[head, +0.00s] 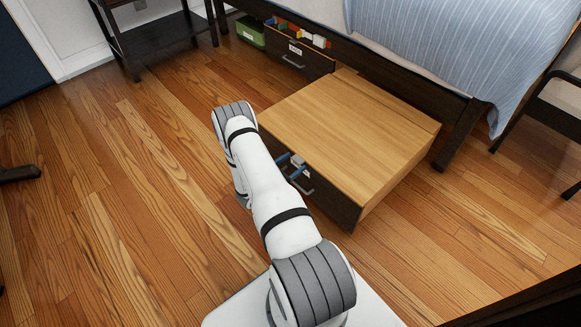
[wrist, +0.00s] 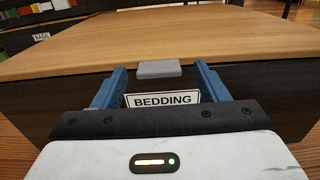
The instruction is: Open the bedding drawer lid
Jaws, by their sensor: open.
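The bedding drawer (head: 345,205) stands pulled out from under the bed, with a dark front and a light wood lid (head: 350,120). The lid lies flat and closed on top. In the wrist view, a grey tab (wrist: 158,69) sits at the lid's front edge (wrist: 60,68), above a white BEDDING label (wrist: 162,99). My gripper (head: 290,166) is at the drawer front, near this edge. Its blue fingers are open, one on each side of the tab, with visible gaps. The gripper body hides the lower drawer front in the wrist view.
A second drawer (head: 285,55) with a labelled front and colourful contents is under the bed (head: 400,75), left of the bedding drawer. A green bin (head: 250,32) stands beside it. A dark chair (head: 555,115) is at the right. The wood floor (head: 110,220) at left is clear.

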